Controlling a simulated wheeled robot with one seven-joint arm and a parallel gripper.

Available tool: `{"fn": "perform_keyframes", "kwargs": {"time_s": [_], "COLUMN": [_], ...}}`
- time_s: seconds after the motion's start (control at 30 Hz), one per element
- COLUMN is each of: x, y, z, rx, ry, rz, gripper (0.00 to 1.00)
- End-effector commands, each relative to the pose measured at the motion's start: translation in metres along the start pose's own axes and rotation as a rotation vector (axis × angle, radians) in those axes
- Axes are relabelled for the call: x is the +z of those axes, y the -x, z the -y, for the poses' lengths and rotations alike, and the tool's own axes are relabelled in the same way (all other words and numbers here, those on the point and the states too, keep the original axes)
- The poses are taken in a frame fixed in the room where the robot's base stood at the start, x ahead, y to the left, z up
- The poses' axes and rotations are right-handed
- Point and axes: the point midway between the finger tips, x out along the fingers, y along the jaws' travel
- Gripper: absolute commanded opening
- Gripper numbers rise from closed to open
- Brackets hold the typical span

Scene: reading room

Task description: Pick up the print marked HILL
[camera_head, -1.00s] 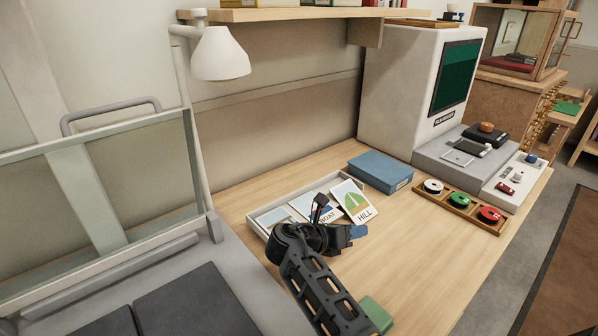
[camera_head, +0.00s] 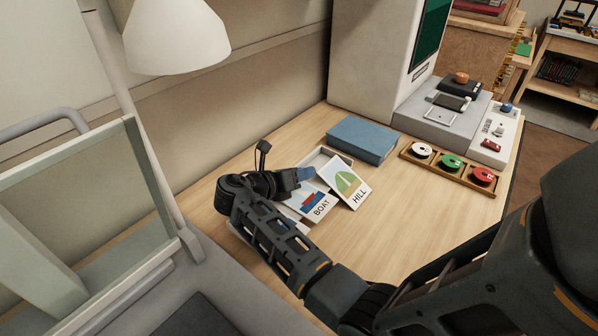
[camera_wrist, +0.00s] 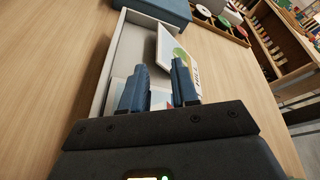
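The HILL print (camera_head: 347,184) shows a green hill on a pale card. It lies tilted on the right rim of the white tray (camera_head: 318,156), beside the BOAT print (camera_head: 312,202). My gripper (camera_head: 304,175) is over the tray, left of the HILL print. In the wrist view my gripper (camera_wrist: 160,82) has its two blue fingers apart with nothing gripped between them. The HILL print (camera_wrist: 180,62) lies just beyond the fingertips, partly hidden by the right finger. The BOAT print is partly hidden behind the fingers there.
A blue box (camera_head: 362,139) stands behind the tray. A wooden holder (camera_head: 440,171) with white, green and red reels is to the right. A white lamp (camera_head: 176,38) hangs at left. The desk (camera_head: 400,218) is bare right of the prints.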

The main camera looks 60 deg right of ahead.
Motion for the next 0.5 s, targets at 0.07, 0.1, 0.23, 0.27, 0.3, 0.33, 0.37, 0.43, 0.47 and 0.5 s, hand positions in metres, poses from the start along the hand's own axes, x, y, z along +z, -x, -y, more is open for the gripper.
{"fn": "perform_keyframes", "kwargs": {"time_s": [0.07,0.1,0.23,0.27,0.3,0.33,0.37,0.43,0.47,0.5], "x": [0.000,0.000,0.000,0.000,0.000,0.000,0.000,0.000,0.000,0.000], "y": [-0.002,-0.004,-0.019,-0.023,-0.029,-0.034,-0.038,-0.049,-0.053,-0.058], "z": [0.000,0.000,0.001,0.001,0.001,0.001,0.001,0.001,0.001,0.001], "rx": [-0.001,-0.001,-0.003,-0.003,-0.003,-0.003,-0.003,-0.003,-0.002,-0.002], "ry": [0.000,0.000,0.000,0.000,0.001,0.001,0.000,0.001,0.001,0.001], "rz": [-0.001,-0.001,-0.002,-0.003,-0.002,-0.002,-0.003,-0.003,-0.002,-0.002], "gripper": [0.29,0.29,0.29,0.29,0.29,0.29,0.29,0.29,0.29,0.29]}}
